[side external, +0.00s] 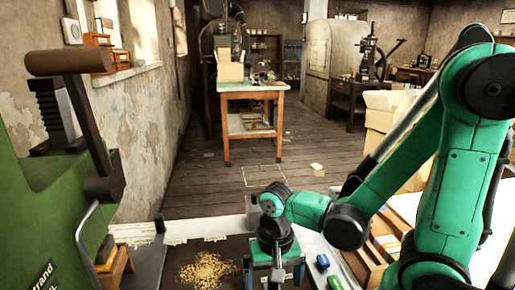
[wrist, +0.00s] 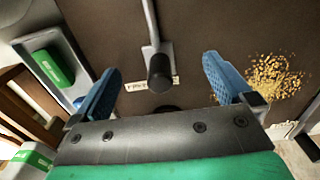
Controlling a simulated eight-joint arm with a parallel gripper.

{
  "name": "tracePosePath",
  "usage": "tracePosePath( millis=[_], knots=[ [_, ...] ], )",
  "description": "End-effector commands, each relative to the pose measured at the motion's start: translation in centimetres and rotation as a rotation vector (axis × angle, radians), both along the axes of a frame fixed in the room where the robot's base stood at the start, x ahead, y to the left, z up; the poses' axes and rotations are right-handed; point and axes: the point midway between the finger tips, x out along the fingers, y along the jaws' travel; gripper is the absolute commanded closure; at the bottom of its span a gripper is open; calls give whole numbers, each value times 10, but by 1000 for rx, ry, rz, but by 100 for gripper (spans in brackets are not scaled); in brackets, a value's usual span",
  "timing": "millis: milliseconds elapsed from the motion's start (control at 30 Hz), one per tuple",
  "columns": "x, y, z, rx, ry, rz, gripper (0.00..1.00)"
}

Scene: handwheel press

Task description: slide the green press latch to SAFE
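In the wrist view, a grey metal bar with a round black knob (wrist: 160,72) lies on a dark brown surface. A small pale lettered plate (wrist: 140,84) sits beside the knob, partly covered and too blurred to read. I cannot tell whether this is the press latch, and no SAFE mark is legible. My gripper (wrist: 165,85) is open, its blue fingers on either side of the knob and apart from it. The green press (side external: 40,190) stands at the left of the side view with a brown-handled lever (side external: 85,95).
A pile of yellow grains (wrist: 272,76) lies right of my fingers in the wrist view, and left of my gripper in the side view (side external: 207,270). A green block (wrist: 52,68) lies in a grey tray. Farther off stand a wooden table (side external: 253,88) and open plank floor.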

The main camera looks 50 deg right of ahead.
Motion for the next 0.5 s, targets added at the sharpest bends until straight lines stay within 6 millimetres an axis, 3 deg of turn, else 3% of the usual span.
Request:
tracePosePath(
  millis=[267, 500],
  knots=[
    [0, 0, 3, 1, 1, 0, 0],
    [-1, 0, 32, 1, 1, 0, 0]
  ],
)
